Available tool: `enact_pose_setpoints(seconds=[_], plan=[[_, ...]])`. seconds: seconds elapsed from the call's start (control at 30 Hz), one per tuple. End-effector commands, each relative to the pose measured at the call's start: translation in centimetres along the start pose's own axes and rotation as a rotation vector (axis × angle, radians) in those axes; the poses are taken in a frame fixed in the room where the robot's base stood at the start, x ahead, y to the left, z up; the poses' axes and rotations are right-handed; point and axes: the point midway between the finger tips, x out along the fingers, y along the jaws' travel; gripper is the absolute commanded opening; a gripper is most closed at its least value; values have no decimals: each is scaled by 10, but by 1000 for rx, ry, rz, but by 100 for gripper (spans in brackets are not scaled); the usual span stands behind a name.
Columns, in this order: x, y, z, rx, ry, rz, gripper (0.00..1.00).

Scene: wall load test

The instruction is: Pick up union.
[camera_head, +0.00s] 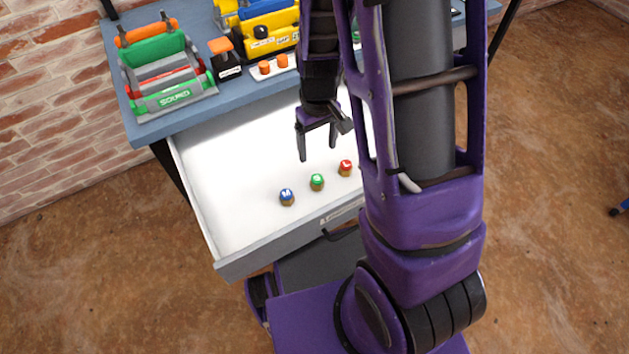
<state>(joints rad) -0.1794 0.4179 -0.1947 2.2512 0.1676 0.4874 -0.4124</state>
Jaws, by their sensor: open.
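Three small brass-coloured fittings stand in a row in the open white drawer (228,190). One has a blue top marked M (287,198), one a green top (317,183) with a letter too small to read surely, and one a red top marked L (346,168). I cannot tell which of them is the union. My gripper (317,148) is open and empty, with its fingers pointing down. In the picture it shows just behind the green and red fittings, apart from them. Its height above the drawer floor is unclear.
The drawer's front wall (290,232) is near me. Behind it, the blue bench top (165,125) holds a grey-green device (165,75), a black-orange device (225,58), a plate with two orange knobs (273,67) and a yellow-blue device (268,27). The drawer's left side is clear. My arm hides its right part.

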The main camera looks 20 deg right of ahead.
Motion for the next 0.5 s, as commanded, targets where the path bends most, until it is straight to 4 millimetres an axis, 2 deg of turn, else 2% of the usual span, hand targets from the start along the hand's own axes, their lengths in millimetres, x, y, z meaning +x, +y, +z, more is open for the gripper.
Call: enact_pose_setpoints(seconds=[0.03,0.3,0.5], plan=[[16,0,1,1,-6,-2,81],[73,0,0,3,-3,-1,81],[95,1,-1,2,1,0,81]])
